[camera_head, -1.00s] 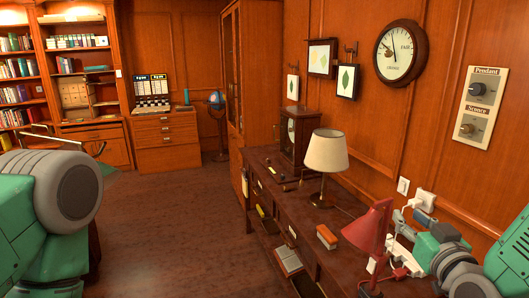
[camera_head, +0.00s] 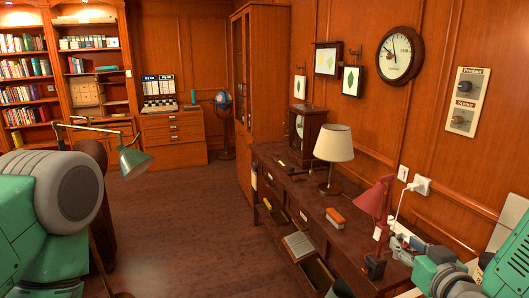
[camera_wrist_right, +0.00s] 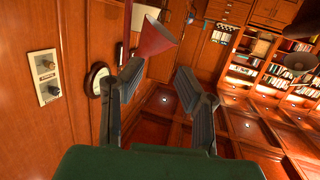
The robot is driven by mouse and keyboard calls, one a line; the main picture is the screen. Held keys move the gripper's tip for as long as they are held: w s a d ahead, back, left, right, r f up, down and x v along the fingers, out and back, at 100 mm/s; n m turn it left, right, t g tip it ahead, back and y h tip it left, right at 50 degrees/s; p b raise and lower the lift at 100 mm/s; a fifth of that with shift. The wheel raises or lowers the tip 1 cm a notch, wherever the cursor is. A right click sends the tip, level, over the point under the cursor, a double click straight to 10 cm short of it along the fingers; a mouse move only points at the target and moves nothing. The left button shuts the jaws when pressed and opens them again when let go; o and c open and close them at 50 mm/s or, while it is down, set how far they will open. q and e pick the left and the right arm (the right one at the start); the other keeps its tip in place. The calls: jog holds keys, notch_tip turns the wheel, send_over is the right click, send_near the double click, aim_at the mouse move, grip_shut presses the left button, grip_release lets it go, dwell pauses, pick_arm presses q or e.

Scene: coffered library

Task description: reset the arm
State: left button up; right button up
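My right arm comes in at the lower right of the head view. Its gripper (camera_head: 402,248) is beside the red desk lamp (camera_head: 371,217), over the right end of the long desk (camera_head: 293,192). In the wrist view the two dark fingers of the right gripper (camera_wrist_right: 158,84) stand well apart with nothing held between them. The red lampshade (camera_wrist_right: 152,40) shows beyond the fingertips, and I cannot tell how close it is. My left arm (camera_head: 62,200) fills the lower left of the head view. Its gripper is out of the picture.
A green lamp (camera_head: 133,162) stands beyond my left arm. A cream lamp (camera_head: 333,146), an orange-topped box (camera_head: 335,217) and a mantel clock (camera_head: 305,135) are on the desk. A wall panel with knobs (camera_head: 465,101) is at right. The middle floor (camera_head: 185,225) is open.

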jog(key=s+a+f+g, duration=0.3)
jog(key=s+f+g, duration=0.6)
jog(key=s+f, duration=1)
jog(key=s+d+f+g, duration=0.1)
jog(key=s+f+g, duration=0.35)
jog(key=s, duration=0.35)
jog(key=s+d+f+g, duration=0.25)
jog(key=s+f, duration=0.25)
jog(key=s, duration=0.3)
pick_arm(q)
notch_tip(320, 180, down, 14)
jog(key=b, duration=1.3)
jog(key=shift+a+r+b, duration=0.15)
jog(key=shift+a+b, duration=0.15)
jog(key=shift+a, duration=0.05)
pick_arm(e)
jog(key=w+a+f, duration=0.1)
jog(key=f, duration=0.5)
jog(key=w+a+f, duration=0.2)
jog(key=f, duration=0.4)
jog(key=shift+f+t+h, duration=0.3)
jog(key=shift+t+h, duration=0.1)
pick_arm(q)
jog(key=shift+d+r, duration=0.1)
jog(key=shift+d, duration=0.3)
pick_arm(e)
jog(key=shift+d+f, duration=0.1)
jog(key=shift+d, duration=0.3)
